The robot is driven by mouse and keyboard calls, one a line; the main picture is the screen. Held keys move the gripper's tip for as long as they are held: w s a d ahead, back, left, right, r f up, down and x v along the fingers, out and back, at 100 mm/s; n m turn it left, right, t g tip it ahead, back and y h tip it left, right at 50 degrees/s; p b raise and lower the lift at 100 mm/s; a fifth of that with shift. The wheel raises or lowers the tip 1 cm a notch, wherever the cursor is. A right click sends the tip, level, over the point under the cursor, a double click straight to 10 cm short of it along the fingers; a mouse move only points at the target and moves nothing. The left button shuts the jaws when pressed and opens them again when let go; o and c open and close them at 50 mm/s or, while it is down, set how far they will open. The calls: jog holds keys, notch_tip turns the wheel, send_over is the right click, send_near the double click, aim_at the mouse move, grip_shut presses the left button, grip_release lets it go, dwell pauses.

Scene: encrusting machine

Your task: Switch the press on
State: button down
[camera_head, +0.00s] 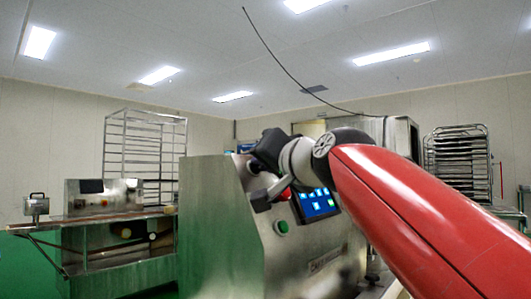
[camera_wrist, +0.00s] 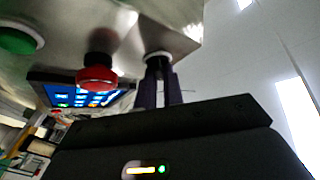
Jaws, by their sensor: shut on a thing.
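The press (camera_head: 215,225) is a steel machine with a slanted front in the head view. In the wrist view its panel carries a switch knob with a pale round collar (camera_wrist: 158,57), beside a red button (camera_wrist: 97,78) and a green button (camera_wrist: 18,38). My gripper (camera_wrist: 160,80) has its two dark fingers close together on the knob, which they mostly hide. In the head view my dark gripper body (camera_head: 268,150) is against the upper part of the panel and the knob cannot be made out. The green button (camera_head: 282,227) and red button (camera_head: 286,193) show below it.
A lit blue touchscreen (camera_head: 318,203) is beside the buttons, partly behind my arm. A steel table with a smaller machine (camera_head: 105,196) stands at left.

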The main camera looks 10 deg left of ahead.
jog(key=shift+m+h, duration=0.3)
jog(key=shift+m, duration=0.2)
jog(key=c, duration=1.5)
grip_release()
jog(key=shift+s, duration=0.1)
jog(key=b+v, duration=0.2)
jog(key=v, duration=0.5)
jog(key=shift+s+d, duration=0.2)
jog(key=shift+s, duration=0.05)
jog(key=shift+s, duration=0.1)
